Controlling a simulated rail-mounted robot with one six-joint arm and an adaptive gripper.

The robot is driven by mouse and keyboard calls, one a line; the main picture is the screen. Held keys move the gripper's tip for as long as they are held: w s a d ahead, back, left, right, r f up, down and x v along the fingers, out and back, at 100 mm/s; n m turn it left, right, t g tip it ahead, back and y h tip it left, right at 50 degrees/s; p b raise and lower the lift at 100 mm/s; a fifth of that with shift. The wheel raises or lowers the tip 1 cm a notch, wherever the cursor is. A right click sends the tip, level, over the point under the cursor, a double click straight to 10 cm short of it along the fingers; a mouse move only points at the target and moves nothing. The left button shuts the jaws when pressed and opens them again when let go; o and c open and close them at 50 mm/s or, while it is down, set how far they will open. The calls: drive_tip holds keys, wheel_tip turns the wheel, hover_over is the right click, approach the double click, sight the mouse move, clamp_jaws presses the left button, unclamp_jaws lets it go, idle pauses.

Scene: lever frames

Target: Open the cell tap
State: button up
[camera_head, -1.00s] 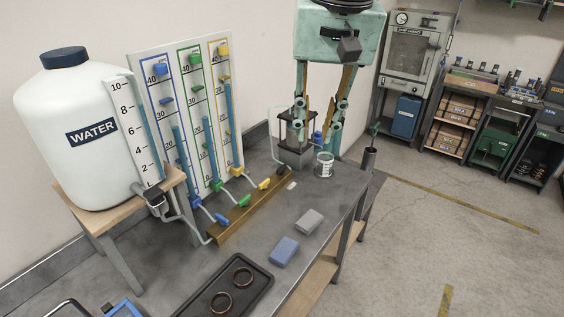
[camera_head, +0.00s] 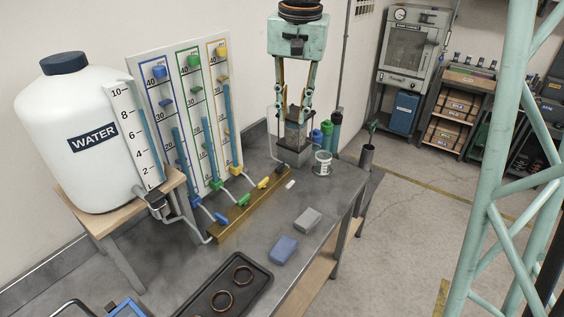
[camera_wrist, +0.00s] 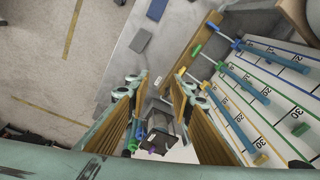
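The brown tap rail (camera_head: 250,207) lies along the bench with blue (camera_head: 221,219), green (camera_head: 243,200) and yellow (camera_head: 264,183) tap handles. A dark handle (camera_head: 280,170) sits at its far end, close to a grey cell-like device (camera_head: 295,150); no label on it is readable. My gripper (camera_head: 294,118) is over the device, pointing down, with its two fingers apart and nothing held. In the wrist view the fingers of my gripper (camera_wrist: 160,100) stand apart, with the device (camera_wrist: 160,142) showing between and beyond them. The dark handle cannot be made out there.
A gauge board (camera_head: 190,110) stands behind the rail, with a white water tank (camera_head: 85,160) at left. A beaker (camera_head: 323,163) stands right of the device; blue and green bottles (camera_head: 327,133) are behind. Blue (camera_head: 284,250) and grey (camera_head: 308,219) blocks lie in front.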

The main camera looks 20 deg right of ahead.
drive_tip(key=w+d+f+m+p, duration=0.1)
drive_tip(key=w+f, duration=0.3)
drive_tip(key=w, duration=0.2)
drive_tip(key=w+f+m+p, duration=0.1)
drive_tip(key=w+f, duration=0.3)
drive_tip(key=w, duration=0.3)
drive_tip(key=m+g+p, duration=0.2)
hover_over(281, 165)
wheel_tip(281, 165, down, 13)
drive_tip(key=shift+r, duration=0.15)
drive_tip(key=shift+s+f, duration=0.1)
drive_tip(key=shift+f, duration=0.1)
drive_tip(key=shift+f, duration=6.7)
clamp_jaws()
